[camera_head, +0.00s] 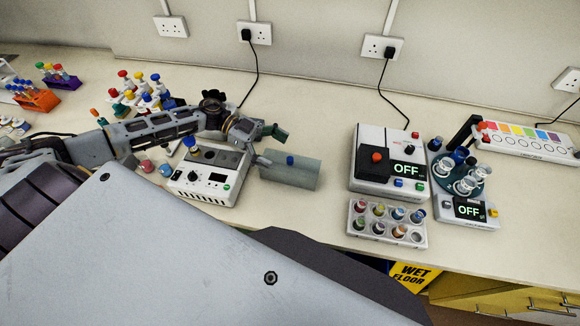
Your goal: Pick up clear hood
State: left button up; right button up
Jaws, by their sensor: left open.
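My right gripper is not in view.
A device reading OFF (366,160) and a vial rack (387,222) stand right of the hood. Another OFF device (466,212) is farther right. Colour-capped bottles (140,88) stand behind my left arm. Bare bench lies behind the hood. A black cable (254,80) hangs behind it.

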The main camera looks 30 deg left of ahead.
aim_at(287, 158)
pick_arm(q)
jog(key=shift+d, duration=0.15)
jog(key=shift+f+p+x, duration=0.2)
jog(key=shift+p+x, duration=0.2)
jog(key=shift+x, duration=0.85)
jog(key=shift+f+p+x, duration=0.2)
jog(key=shift+p+x, duration=0.15)
jog(key=shift+x, duration=0.9)
jog(key=shift+r, duration=0.1)
jog(key=c, duration=1.1)
